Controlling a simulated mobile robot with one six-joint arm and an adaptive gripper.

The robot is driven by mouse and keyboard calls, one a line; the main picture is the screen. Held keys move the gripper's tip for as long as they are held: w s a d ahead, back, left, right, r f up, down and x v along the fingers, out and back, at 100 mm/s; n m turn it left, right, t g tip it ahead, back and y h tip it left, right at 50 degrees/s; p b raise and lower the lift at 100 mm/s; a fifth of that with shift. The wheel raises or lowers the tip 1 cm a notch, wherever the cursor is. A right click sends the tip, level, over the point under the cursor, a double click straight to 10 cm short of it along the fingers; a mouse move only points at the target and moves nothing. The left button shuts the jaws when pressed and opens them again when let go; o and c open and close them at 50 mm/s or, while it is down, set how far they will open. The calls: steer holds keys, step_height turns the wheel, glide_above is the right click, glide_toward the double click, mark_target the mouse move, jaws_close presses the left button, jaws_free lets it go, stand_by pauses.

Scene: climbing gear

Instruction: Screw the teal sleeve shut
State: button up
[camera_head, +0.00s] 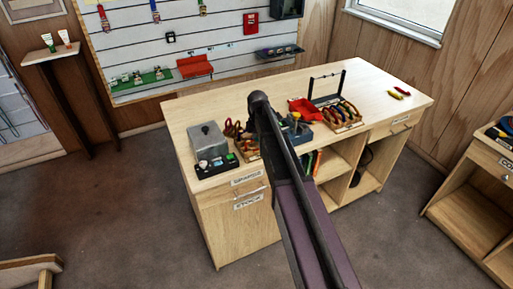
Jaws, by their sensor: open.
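I cannot make out the teal sleeve in the head view; the small gear on the wooden workbench (380,83) is too small to tell apart. My own arm rises from the bottom and crosses in front of the bench, hiding part of its top. My gripper does not show in this view.
The bench holds a grey box (208,140), a black tray (217,166), a red bin (303,110) and a rack with a dark frame (338,108). Red and yellow items (398,93) lie at the right. A second cabinet (480,200) stands right. Floor in front is clear.

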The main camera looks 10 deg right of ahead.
steer(key=shift+s+d, duration=0.15)
steer(key=shift+s, duration=0.45)
steer(key=shift+s+d, duration=0.15)
steer(key=shift+s, duration=0.4)
stand_by(0.9)
steer(key=shift+r+p, duration=1.35)
steer(key=shift+r, duration=0.05)
steer(key=shift+w, duration=0.15)
stand_by(0.4)
steer(key=shift+w+a, duration=0.15)
steer(key=shift+w, duration=0.35)
steer(key=shift+w+a, duration=0.15)
steer(key=shift+w, duration=0.35)
steer(key=shift+f, duration=0.1)
steer(key=shift+s+d+f+b, duration=0.1)
steer(key=shift+s+f+b, duration=0.1)
steer(key=shift+f+b, duration=0.5)
steer(key=shift+s+d+f+b, duration=0.1)
steer(key=shift+s+f+b, duration=0.1)
steer(key=shift+f+b, duration=0.45)
steer(key=shift+s+d, duration=0.2)
steer(key=shift+s, duration=0.55)
